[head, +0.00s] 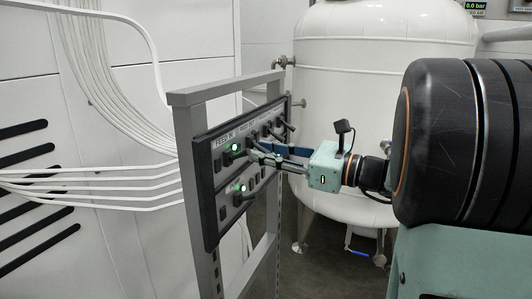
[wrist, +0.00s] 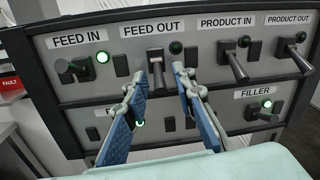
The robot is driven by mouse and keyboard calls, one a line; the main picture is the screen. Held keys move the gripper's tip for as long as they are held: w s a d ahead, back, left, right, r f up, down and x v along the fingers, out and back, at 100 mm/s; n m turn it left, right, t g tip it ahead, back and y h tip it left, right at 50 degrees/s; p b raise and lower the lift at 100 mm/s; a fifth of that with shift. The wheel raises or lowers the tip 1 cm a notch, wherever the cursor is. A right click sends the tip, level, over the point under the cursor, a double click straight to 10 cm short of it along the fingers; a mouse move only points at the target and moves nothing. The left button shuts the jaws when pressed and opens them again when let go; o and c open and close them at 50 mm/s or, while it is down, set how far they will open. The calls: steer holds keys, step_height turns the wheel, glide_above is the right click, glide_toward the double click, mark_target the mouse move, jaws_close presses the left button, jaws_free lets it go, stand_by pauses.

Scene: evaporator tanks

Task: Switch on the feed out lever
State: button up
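The feed out lever (wrist: 155,55) is dark and sits under the FEED OUT label (wrist: 152,29) on the control panel in the wrist view. Its round lamp (wrist: 176,47) is dark green and looks unlit. My gripper (wrist: 167,68) is open, with its two blue-padded fingers apart in front of the panel. In the head view my gripper (head: 256,148) is close to the panel's upper row; the lever is hard to make out there.
The feed in lever (wrist: 70,71), with a lit green lamp (wrist: 101,57), is to the left. The product in lever (wrist: 233,64) and product out lever (wrist: 297,55) are to the right. The filler lever (wrist: 265,113) is below. A white tank (head: 375,100) stands behind.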

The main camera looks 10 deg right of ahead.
jaws_close()
steer(key=shift+r+p, duration=0.2)
steer(key=shift+p, duration=0.25)
steer(key=shift+r+g+h+p, duration=0.25)
steer(key=shift+g+h+p, duration=0.05)
steer(key=shift+p, duration=0.65)
steer(key=r+g+h+p, duration=0.1)
steer(key=p, duration=0.5)
steer(key=shift+s+d+h, duration=0.1)
steer(key=shift+d+h, duration=0.05)
steer(key=shift+h, duration=0.25)
steer(key=r+g+h+p, duration=0.1)
steer(key=g+h+p, duration=0.1)
steer(key=p, duration=0.5)
steer(key=g+h+p, duration=0.2)
steer(key=p, duration=0.6)
steer(key=shift+r+n, duration=0.4)
steer(key=g+h+p, duration=0.1)
steer(key=h+p, duration=0.1)
steer(key=p, duration=0.2)
steer(key=shift+p, duration=0.3)
steer(key=shift+f+h+p, duration=0.15)
steer(key=shift+h+p, duration=0.15)
steer(key=shift+p, duration=0.4)
